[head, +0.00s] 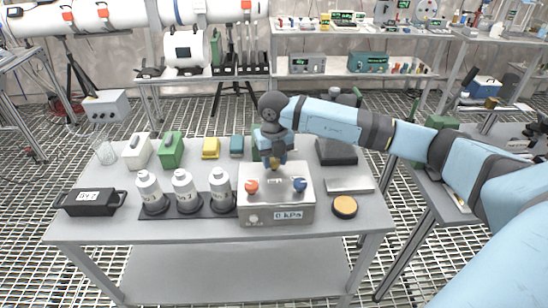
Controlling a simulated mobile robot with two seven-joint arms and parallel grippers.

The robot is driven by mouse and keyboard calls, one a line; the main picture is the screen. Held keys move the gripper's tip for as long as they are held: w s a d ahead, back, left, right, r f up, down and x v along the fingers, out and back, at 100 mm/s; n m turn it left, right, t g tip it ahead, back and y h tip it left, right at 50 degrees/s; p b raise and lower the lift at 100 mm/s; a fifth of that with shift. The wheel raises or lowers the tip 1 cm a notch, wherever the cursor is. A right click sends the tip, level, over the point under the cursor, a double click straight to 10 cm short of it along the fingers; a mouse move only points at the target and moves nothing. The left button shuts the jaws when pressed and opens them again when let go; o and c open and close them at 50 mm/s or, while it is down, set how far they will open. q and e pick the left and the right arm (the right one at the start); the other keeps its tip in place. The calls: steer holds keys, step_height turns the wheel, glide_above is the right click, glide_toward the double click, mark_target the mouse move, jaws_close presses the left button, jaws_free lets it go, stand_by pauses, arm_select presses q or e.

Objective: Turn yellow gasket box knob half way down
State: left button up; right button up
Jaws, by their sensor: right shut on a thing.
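The steel box (276,207) stands on the front table with a display reading "0 kPa". It carries an orange-red knob (252,186) at the left and a blue knob (299,185) at the right. My right gripper (275,163) points down at the back middle of the box top, between and behind these two knobs. It is shut on a yellow-brown knob, which is mostly hidden by the fingers, so its turn angle cannot be told. My left gripper is out of view.
Three white bottles (184,193) stand on a dark mat left of the box. A black case (90,202), green box (171,150), yellow box (211,148) and round yellow-topped disc (345,206) share the table (130,229). A flat metal block (349,185) lies to the right.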

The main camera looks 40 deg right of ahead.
mark_target(274, 161)
steer(key=shift+m, duration=0.4)
steer(key=o, duration=0.9)
step_height(274, 161, up, 14)
steer(key=shift+f, duration=0.1)
stand_by(0.3)
